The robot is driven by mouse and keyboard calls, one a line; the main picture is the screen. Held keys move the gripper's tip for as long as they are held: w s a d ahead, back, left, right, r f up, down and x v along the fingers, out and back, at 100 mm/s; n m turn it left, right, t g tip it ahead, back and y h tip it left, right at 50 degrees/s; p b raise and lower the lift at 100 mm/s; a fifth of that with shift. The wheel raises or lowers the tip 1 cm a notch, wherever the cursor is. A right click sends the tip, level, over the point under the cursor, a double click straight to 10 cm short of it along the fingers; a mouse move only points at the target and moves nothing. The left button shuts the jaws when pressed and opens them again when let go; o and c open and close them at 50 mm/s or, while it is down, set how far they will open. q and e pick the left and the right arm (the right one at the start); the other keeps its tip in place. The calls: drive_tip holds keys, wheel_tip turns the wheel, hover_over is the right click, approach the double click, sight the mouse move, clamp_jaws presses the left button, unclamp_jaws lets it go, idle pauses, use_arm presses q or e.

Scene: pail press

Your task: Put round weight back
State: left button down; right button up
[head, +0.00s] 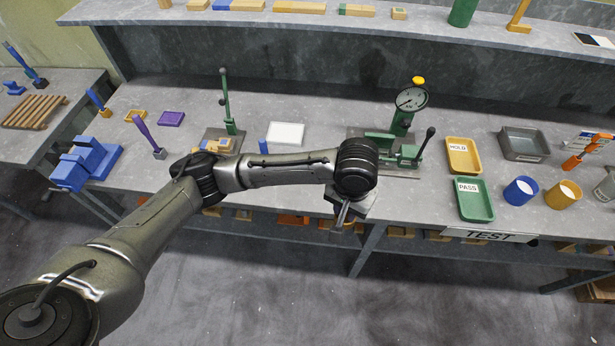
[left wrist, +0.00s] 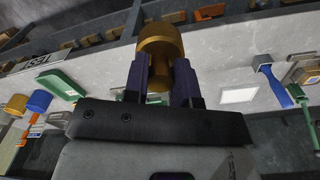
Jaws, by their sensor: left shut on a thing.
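The round weight (left wrist: 160,45) is a brass-coloured piece with a wide round head and a narrower neck, seen in the left wrist view. My left gripper (left wrist: 159,78) is shut on its neck, with one purple-grey finger on each side. In the head view my left gripper (head: 342,212) hangs over the front edge of the bench, just left of the green press (head: 408,152). I cannot make out the weight there. My right gripper is in neither view.
A press with a dial gauge (head: 411,99) stands behind my gripper. To the right are the yellow HOLD tray (head: 463,156), green PASS tray (head: 474,199), grey tray (head: 524,145), blue pail (head: 521,191) and yellow pail (head: 562,195). A white plate (head: 286,133) lies left of the press.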

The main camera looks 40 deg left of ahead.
use_arm(q)
drive_tip(key=w+a+f+n, duration=0.4)
drive_tip(key=w+a+n, duration=0.55)
drive_tip(key=n, duration=0.65)
drive_tip(key=shift+w+a+f+b, duration=0.3)
drive_tip(key=shift+a+f+b, duration=0.1)
drive_tip(key=shift+a+f, duration=1.5)
drive_tip(key=shift+w+a+f+b, duration=0.3)
drive_tip(key=shift+a+f+b, duration=0.1)
drive_tip(key=shift+a+f, duration=1.45)
drive_tip(key=shift+w+a+f+b, duration=0.3)
drive_tip(key=shift+a+f+b, duration=0.1)
drive_tip(key=shift+a+f, duration=1.5)
drive_tip(key=shift+a+r, duration=0.1)
drive_tip(key=shift+r, duration=0.05)
drive_tip(key=c, duration=1.4)
unclamp_jaws()
drive_tip(key=shift+f, duration=0.2)
drive_tip(key=o, duration=0.5)
drive_tip(key=shift+c, duration=0.2)
